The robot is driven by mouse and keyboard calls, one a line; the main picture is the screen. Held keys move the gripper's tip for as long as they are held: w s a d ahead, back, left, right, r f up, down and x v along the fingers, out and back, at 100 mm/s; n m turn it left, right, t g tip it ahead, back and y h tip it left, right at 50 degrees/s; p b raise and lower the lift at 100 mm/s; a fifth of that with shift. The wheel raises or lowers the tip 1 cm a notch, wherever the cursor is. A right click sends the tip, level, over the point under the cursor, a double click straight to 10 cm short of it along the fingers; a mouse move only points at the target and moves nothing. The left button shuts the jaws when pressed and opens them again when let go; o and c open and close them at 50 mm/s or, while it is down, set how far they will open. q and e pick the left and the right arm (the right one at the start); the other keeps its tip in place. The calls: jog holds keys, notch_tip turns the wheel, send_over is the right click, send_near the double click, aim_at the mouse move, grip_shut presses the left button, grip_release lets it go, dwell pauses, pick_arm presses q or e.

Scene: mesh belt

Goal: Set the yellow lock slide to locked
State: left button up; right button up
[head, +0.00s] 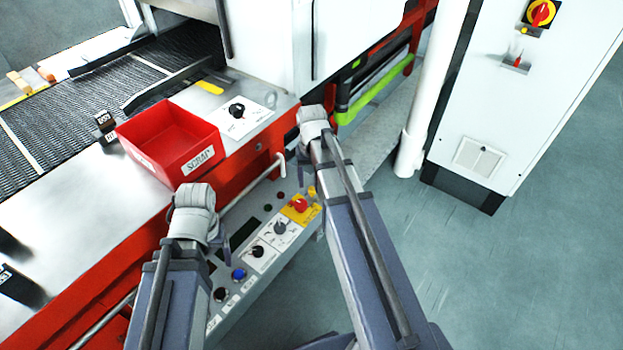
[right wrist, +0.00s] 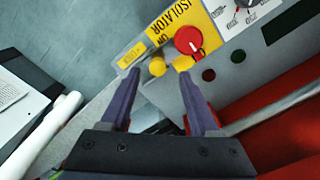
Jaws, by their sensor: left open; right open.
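The red isolator knob (head: 299,204) sits on a yellow plate on the grey control panel, and it also shows in the right wrist view (right wrist: 188,40). A small yellow slide knob (right wrist: 157,67) stands beside the plate, with a second yellow piece (right wrist: 182,62) next to the red knob; yellow also shows there in the head view (head: 311,191). I cannot tell its set position. My right gripper (right wrist: 158,73) is open, its fingers apart with the yellow knob seen between their tips; nothing is gripped. My left gripper (head: 222,245) is open over the panel's left part, its fingers mostly hidden.
A red scrap bin (head: 170,145) stands on the machine's ledge beside the mesh belt (head: 70,100). The panel also carries a blue button (head: 239,273) and several dials. A grey rail (head: 252,182) runs behind it. A white cabinet (head: 520,90) and post stand right; the floor is clear.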

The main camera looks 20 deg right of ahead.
aim_at(312, 190)
notch_tip(312, 190, up, 4)
jog(key=p, duration=0.3)
pick_arm(q)
notch_tip(312, 190, up, 4)
jog(key=shift+r, duration=0.1)
notch_tip(312, 190, up, 4)
jog(key=p, duration=0.4)
jog(key=shift+r, duration=0.15)
pick_arm(e)
jog(key=s+a+r+n, duration=0.2)
jog(key=s+a+n, duration=0.1)
jog(key=s+a, duration=0.4)
jog(key=s+a+r+n+h, duration=0.1)
jog(key=s+a+r+n, duration=0.1)
jog(key=s+a, duration=0.5)
jog(key=a+n, duration=0.1)
jog(key=a, duration=0.5)
jog(key=shift+s+r+n, duration=0.15)
jog(key=shift+r+n, duration=0.15)
jog(key=shift+n, duration=0.1)
